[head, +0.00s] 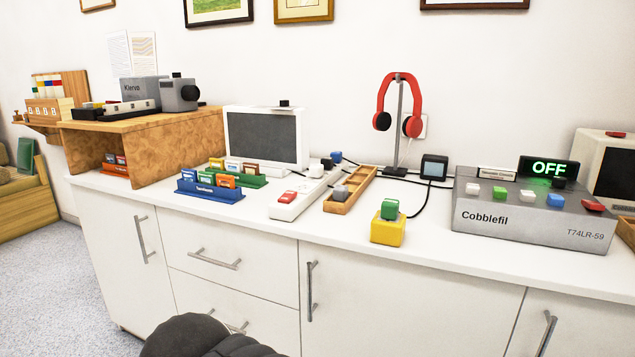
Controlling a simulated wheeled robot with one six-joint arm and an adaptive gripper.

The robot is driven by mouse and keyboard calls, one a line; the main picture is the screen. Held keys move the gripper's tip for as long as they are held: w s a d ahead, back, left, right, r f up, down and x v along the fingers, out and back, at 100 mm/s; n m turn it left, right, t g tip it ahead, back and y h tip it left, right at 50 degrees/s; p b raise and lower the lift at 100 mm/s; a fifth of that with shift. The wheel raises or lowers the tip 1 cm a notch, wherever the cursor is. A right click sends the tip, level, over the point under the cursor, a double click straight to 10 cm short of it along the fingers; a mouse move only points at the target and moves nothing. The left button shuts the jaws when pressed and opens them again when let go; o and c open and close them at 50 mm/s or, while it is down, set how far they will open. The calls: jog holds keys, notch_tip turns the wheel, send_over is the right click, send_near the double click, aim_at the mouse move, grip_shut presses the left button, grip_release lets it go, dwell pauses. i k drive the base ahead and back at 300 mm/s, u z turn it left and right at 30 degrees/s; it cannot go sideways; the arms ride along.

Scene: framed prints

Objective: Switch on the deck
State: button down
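The deck is a grey box labelled "Cobblefil" and "T74LR-59" (530,230), on the right part of the white counter. Its small display (549,168) reads "OFF" in green. On its sloped top are a white button (472,188), a green button (499,193), another white button (527,197), a blue button (555,201) and a red button (593,206). A small label plate stands at its back edge, and a dark knob-like part sits below the display. A dark rounded part of my arm shows at the bottom; my gripper's fingers are not visible.
On the white counter (420,250), a yellow block with a green cube (388,226) stands left of the deck. A black cube-shaped device with a cable (434,167), red headphones on a stand (398,105), a power strip (300,198) and a monitor (265,138) are farther left. A beige monitor (610,170) stands behind right.

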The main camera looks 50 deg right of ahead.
aim_at(593, 205)
jog(key=z, duration=2.95)
